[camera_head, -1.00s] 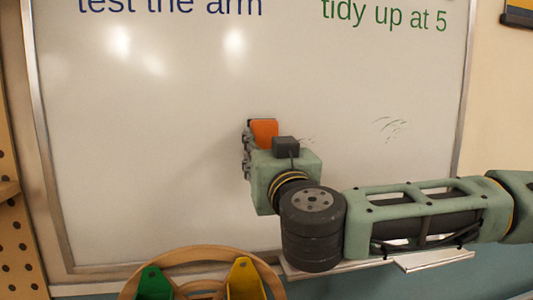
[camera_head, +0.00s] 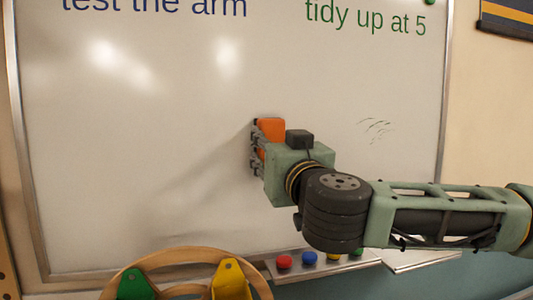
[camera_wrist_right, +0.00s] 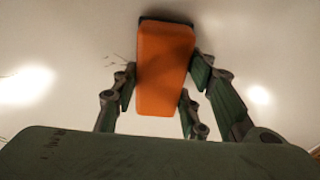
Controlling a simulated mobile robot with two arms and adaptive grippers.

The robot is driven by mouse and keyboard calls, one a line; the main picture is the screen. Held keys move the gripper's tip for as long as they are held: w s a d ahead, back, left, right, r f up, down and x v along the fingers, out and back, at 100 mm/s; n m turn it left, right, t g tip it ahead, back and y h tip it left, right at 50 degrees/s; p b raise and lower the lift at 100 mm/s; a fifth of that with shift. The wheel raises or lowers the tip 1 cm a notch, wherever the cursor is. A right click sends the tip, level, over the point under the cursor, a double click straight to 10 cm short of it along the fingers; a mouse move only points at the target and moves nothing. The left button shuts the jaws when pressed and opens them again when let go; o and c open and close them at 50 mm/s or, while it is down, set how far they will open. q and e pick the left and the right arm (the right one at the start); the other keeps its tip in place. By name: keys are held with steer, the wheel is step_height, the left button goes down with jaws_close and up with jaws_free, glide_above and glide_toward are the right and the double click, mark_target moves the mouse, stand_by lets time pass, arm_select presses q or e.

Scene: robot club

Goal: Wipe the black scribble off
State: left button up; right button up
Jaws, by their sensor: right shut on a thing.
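The whiteboard (camera_head: 150,190) fills most of the head view. Faint black scribble strokes (camera_head: 376,130) remain visible on it, to the right of my right gripper. My right gripper (camera_head: 257,148) is shut on an orange eraser (camera_head: 270,129), whose dark felt side faces the board. In the right wrist view the eraser (camera_wrist_right: 164,68) sits between the fingers, its dark edge at or very near the board. A few thin dark marks (camera_wrist_right: 114,60) show left of it there. The gripper hides the board behind it. My left gripper is not in view.
Blue writing (camera_head: 155,6) and green writing (camera_head: 365,17) are at the board's top. A tray (camera_head: 315,268) below holds red, blue, yellow and green round items. A wooden round holder (camera_head: 180,256) with green and yellow pieces stands at the lower left.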

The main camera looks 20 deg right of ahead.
steer(key=shift+d+b, duration=1.45)
steer(key=shift+d, duration=2.1)
steer(key=shift+w+a+f+b, duration=0.1)
steer(key=shift+a+b, duration=1.95)
steer(key=shift+a, duration=1.85)
